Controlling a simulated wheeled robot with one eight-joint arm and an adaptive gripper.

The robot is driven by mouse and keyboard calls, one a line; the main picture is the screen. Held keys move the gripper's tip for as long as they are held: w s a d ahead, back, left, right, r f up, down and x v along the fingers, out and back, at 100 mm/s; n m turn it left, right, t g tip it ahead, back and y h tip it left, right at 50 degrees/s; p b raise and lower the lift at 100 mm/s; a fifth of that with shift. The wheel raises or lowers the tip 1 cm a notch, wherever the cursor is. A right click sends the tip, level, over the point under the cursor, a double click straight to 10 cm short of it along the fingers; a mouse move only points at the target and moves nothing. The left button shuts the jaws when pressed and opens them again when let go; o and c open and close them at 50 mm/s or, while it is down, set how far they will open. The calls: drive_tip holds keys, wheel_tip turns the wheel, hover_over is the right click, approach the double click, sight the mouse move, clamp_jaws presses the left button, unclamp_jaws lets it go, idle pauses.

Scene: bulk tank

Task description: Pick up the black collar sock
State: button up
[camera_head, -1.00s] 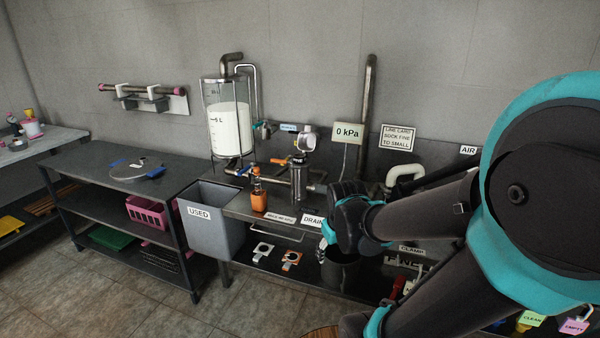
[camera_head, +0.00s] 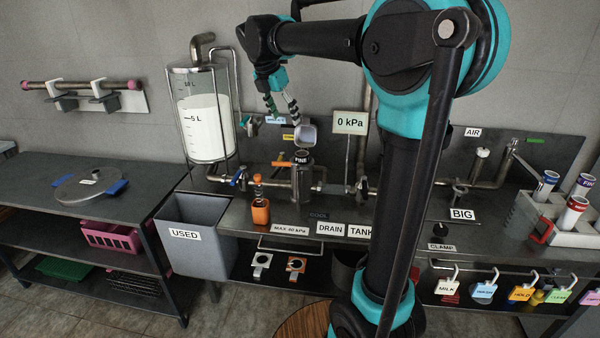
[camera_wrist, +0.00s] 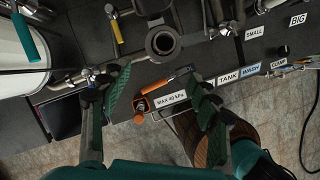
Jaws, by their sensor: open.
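A black collar with a label that seems to read FINE (camera_head: 303,156) sits at the top of the upright metal filter housing (camera_head: 301,183). In the wrist view it shows from above as a dark ring (camera_wrist: 163,41) around an opening; I cannot tell how far the sock goes down inside. My gripper (camera_head: 282,106) is open and empty, pointing down above and left of the housing. In the wrist view its two fingers (camera_wrist: 162,98) are spread apart, with the ring ahead of them, untouched. A grey lid (camera_head: 306,132) stands raised just above the housing.
A milk tank (camera_head: 203,115) stands left of the housing. A grey USED bin (camera_head: 195,240) is at the bench's left. A rack (camera_head: 555,235) at right holds several labelled rolls with blue or red collars.

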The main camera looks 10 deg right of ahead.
approach(301, 151)
drive_tip(key=f, duration=0.3)
drive_tip(key=shift+s+f, duration=0.1)
drive_tip(key=shift+s, duration=0.3)
drive_tip(key=x, duration=0.5)
drive_tip(key=shift+s+d+f, duration=0.1)
drive_tip(key=shift+d+f, duration=0.05)
drive_tip(key=shift+d, duration=0.3)
drive_tip(key=c, duration=1.3)
drive_tip(key=shift+o, duration=0.2)
